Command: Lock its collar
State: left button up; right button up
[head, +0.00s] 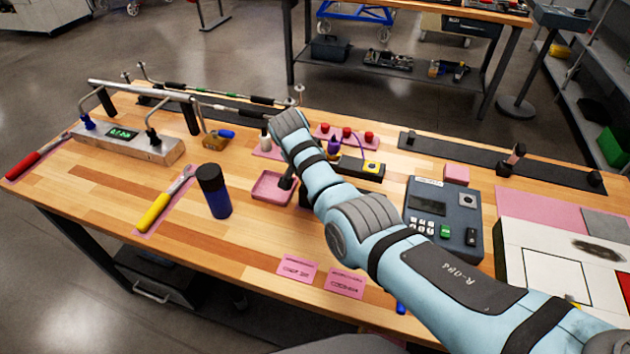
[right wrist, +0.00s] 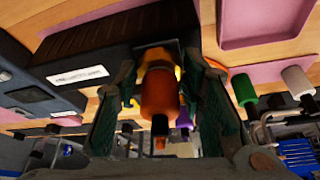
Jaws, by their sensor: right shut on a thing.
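In the right wrist view, my right gripper (right wrist: 160,100) has its two dark green-padded fingers on either side of an orange cylindrical piece (right wrist: 158,92) with a dark tip, and is shut on it. A yellow part shows behind the piece, close against a dark box. I cannot tell whether a collar on it is turned or locked. In the head view my right arm reaches from the lower right, and its dark gripper (head: 287,183) is mostly hidden beside the pink tray (head: 260,197). My left gripper is not in view.
A grey keypad device (head: 430,228) stands right of the arm. A blue-black cylinder (head: 215,192) and a yellow-handled wrench (head: 155,212) are on the left. Several red-capped pieces (head: 346,133) stand behind. The front middle of the bench is mostly clear beside two pink labels (head: 297,267).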

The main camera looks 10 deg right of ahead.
jog(key=shift+s+f, duration=0.15)
jog(key=shift+f, duration=0.05)
jog(key=o, duration=1.2)
jog(key=shift+d, duration=0.25)
jog(key=shift+c, duration=0.2)
jog(key=shift+a+r, duration=0.1)
jog(key=shift+r, duration=0.05)
jog(key=v, duration=1.1)
jog(key=shift+r, duration=0.4)
